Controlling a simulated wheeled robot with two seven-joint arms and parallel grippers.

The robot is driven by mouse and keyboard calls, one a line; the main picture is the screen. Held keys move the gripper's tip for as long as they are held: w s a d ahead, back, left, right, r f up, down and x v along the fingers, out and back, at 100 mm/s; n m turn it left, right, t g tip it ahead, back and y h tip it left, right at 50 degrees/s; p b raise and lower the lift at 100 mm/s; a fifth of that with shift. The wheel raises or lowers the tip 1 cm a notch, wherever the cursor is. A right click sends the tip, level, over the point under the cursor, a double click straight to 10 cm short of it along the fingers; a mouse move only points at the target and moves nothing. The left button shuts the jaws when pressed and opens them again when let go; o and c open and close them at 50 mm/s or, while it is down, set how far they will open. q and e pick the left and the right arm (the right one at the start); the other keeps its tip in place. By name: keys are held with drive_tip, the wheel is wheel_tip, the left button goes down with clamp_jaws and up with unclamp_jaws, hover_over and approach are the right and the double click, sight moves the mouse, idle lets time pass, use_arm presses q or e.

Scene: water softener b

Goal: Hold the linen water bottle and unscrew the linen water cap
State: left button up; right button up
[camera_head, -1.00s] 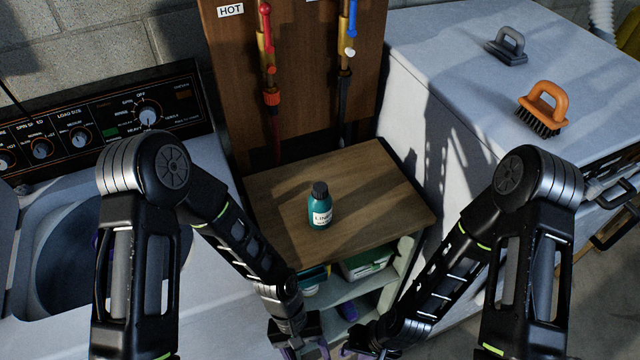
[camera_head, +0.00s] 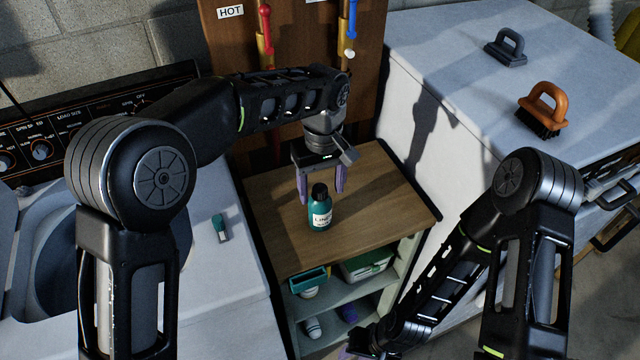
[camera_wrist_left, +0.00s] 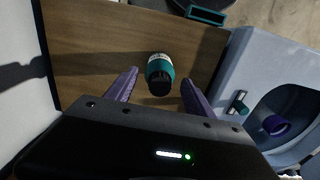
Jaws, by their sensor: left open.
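The linen water bottle (camera_head: 320,214) is teal with a white label and stands upright on the wooden shelf top. Its black cap (camera_head: 319,190) is on. My left gripper (camera_head: 321,196) is open, with its purple fingers pointing down just behind the bottle in the head view. In the left wrist view the bottle (camera_wrist_left: 159,66) and its cap (camera_wrist_left: 160,87) appear between and beyond the two spread fingers (camera_wrist_left: 158,88), with no visible contact. My right gripper (camera_head: 352,350) is low at the bottom edge, partly cut off; its fingers are hard to make out.
The wooden top (camera_head: 275,215) is otherwise clear. The shelves below hold a green box (camera_head: 364,265) and other items. A washing machine (camera_head: 205,290) stands left with a small teal item (camera_head: 220,228) on it. A white machine (camera_head: 440,60) at right carries an orange brush (camera_head: 543,108) and a grey brush (camera_head: 507,46).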

sight(320, 208)
use_arm(q)
drive_tip(key=shift+w+a, duration=0.2)
drive_tip(key=shift+w, duration=0.15)
drive_tip(key=shift+s, duration=0.1)
drive_tip(key=shift+f, duration=3.9)
clamp_jaws()
